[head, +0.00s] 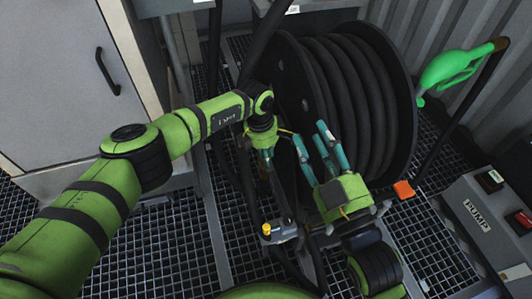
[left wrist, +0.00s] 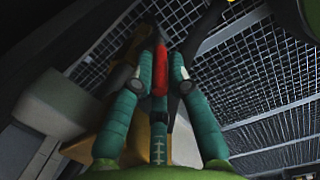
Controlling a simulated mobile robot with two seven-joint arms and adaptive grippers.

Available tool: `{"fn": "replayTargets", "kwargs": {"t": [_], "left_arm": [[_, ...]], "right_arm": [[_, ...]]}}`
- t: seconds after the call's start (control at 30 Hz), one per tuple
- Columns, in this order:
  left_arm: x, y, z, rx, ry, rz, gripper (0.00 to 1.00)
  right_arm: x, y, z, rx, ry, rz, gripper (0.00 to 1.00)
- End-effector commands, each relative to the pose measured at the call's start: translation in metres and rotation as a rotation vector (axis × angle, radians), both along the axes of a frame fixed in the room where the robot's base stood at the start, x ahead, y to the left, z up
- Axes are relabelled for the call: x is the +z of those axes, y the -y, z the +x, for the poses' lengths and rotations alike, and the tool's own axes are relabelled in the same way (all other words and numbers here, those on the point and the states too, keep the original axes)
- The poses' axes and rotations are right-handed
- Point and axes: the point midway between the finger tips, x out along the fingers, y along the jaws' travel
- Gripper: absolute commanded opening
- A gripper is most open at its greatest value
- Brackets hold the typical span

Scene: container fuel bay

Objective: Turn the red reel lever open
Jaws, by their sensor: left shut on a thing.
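The red lever (left wrist: 160,72) shows in the left wrist view between the teal fingers of my left gripper (left wrist: 158,85). The fingers are closed around it. In the head view my left gripper (head: 266,158) points down beside the left side of the black hose reel (head: 290,75), and I cannot make out the lever there. My right gripper (head: 322,145) is in front of the reel, with its teal fingers spread and nothing between them. It is a little to the right of my left gripper.
A grey fitting with a yellow cap (head: 267,229) stands below the grippers. A green nozzle (head: 452,70) and a pump box (head: 490,220) are at the right. A grey cabinet (head: 75,80) is at the left. Open grating (head: 170,240) covers the floor.

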Motion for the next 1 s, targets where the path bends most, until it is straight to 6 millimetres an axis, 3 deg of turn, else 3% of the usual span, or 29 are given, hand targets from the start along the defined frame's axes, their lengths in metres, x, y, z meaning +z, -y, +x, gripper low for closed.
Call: {"fn": "replayTargets", "kwargs": {"t": [0.27,0.3,0.33,0.77,1.0], "left_arm": [[-0.002,0.004,-0.004,-0.006,-0.008,-0.007,0.00],[-0.002,0.004,-0.004,-0.006,-0.008,-0.007,0.34],[-0.001,0.004,-0.004,-0.006,-0.008,-0.007,0.42],[0.007,0.000,0.000,-0.002,-0.001,-0.003,0.42],[0.051,-0.005,-0.001,-0.004,0.003,-0.004,0.42]], "right_arm": [[0.000,0.000,0.000,0.000,0.000,0.000,0.40],[0.000,0.000,0.000,0.000,0.000,0.000,0.40],[0.000,0.000,0.000,0.000,0.000,0.000,0.40],[0.000,0.000,0.000,-0.001,-0.001,-0.001,0.40],[0.000,0.000,0.000,-0.001,-0.001,-0.001,0.40]]}}
